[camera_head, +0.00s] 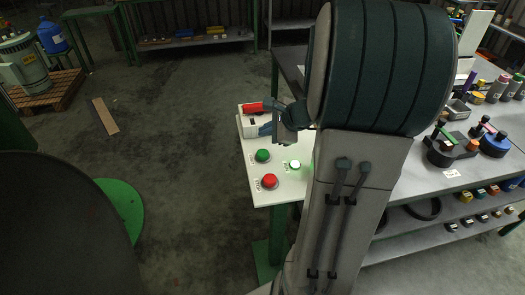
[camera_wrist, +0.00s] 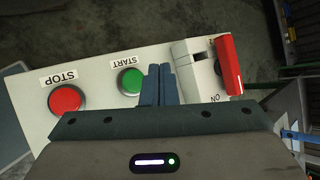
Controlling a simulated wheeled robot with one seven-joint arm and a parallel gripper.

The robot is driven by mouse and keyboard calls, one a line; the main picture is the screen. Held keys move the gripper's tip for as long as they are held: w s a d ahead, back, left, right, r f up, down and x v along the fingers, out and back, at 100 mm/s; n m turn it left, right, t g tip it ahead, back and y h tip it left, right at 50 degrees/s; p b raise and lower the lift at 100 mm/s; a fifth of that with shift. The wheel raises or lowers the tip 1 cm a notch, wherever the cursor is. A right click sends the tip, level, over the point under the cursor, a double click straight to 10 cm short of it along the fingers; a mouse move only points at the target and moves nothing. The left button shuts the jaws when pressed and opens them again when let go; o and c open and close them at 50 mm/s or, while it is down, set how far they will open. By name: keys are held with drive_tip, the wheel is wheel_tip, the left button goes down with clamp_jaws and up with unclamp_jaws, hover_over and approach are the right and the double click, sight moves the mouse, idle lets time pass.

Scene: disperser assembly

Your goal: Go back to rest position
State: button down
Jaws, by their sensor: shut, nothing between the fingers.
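My gripper (camera_wrist: 157,84) is shut and empty, its two blue fingers side by side in the wrist view. It also shows in the head view (camera_head: 268,128), over the far end of a white control panel (camera_head: 262,190). In the wrist view the fingers lie in the picture between the green START button (camera_wrist: 131,81) and the grey switch box with its red lever (camera_wrist: 230,64). The red STOP button (camera_wrist: 66,99) is at the left. Whether the fingertips touch the panel cannot be told.
A small lit button (camera_head: 295,165) glows on the panel. To the right, a grey workbench (camera_head: 425,178) holds dark fixtures and several small parts. The floor (camera_head: 180,120) between is mostly clear.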

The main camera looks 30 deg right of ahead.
idle(0.5)
drive_tip(key=s+a+r+n+g, duration=0.1)
drive_tip(key=s+a+n+g, duration=0.1)
drive_tip(key=s+a+n, duration=0.3)
drive_tip(key=s+a+r+n+g, duration=0.1)
drive_tip(key=s+a+n+g, duration=0.1)
drive_tip(key=a+n, duration=0.4)
drive_tip(key=s+a+r+n+g+h, duration=0.1)
drive_tip(key=s+a+n+h, duration=0.2)
drive_tip(key=s+n, duration=0.7)
drive_tip(key=shift+s+a+r+n+h, duration=0.25)
drive_tip(key=shift+s+n+h, duration=0.15)
drive_tip(key=shift+s+h, duration=0.15)
idle(4.8)
